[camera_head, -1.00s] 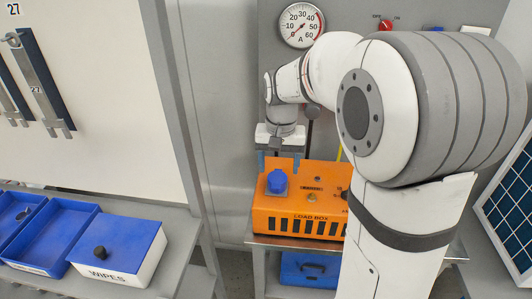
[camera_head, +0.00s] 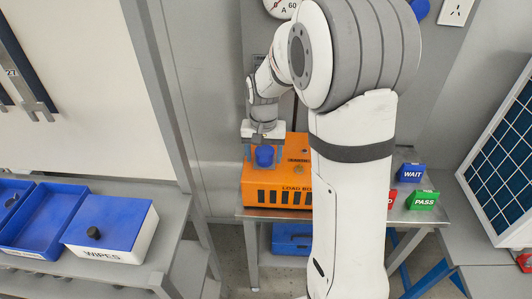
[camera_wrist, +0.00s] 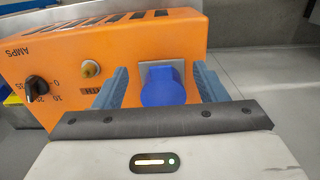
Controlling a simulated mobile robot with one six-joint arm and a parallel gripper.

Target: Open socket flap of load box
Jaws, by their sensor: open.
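The orange load box (camera_head: 255,186) stands on a metal table. Its blue socket flap (camera_head: 264,155) is on the top face, near the left end. In the wrist view the flap (camera_wrist: 162,88) looks closed over a grey square plate on the orange face (camera_wrist: 110,50). My gripper (camera_head: 264,146) is at the flap. In the wrist view my gripper (camera_wrist: 160,70) is open, with one blue-grey finger on each side of the flap. Gaps show between the fingers and the flap, so it is not gripped. My arm hides the right part of the box.
The box also carries a black knob (camera_wrist: 37,88) and a brass-coloured post (camera_wrist: 91,68). A blue bin (camera_head: 292,238) sits below the table. Green PASS (camera_head: 422,200) and blue WAIT (camera_head: 411,173) blocks stand right. A WIPES box (camera_head: 110,222) is on the left shelf.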

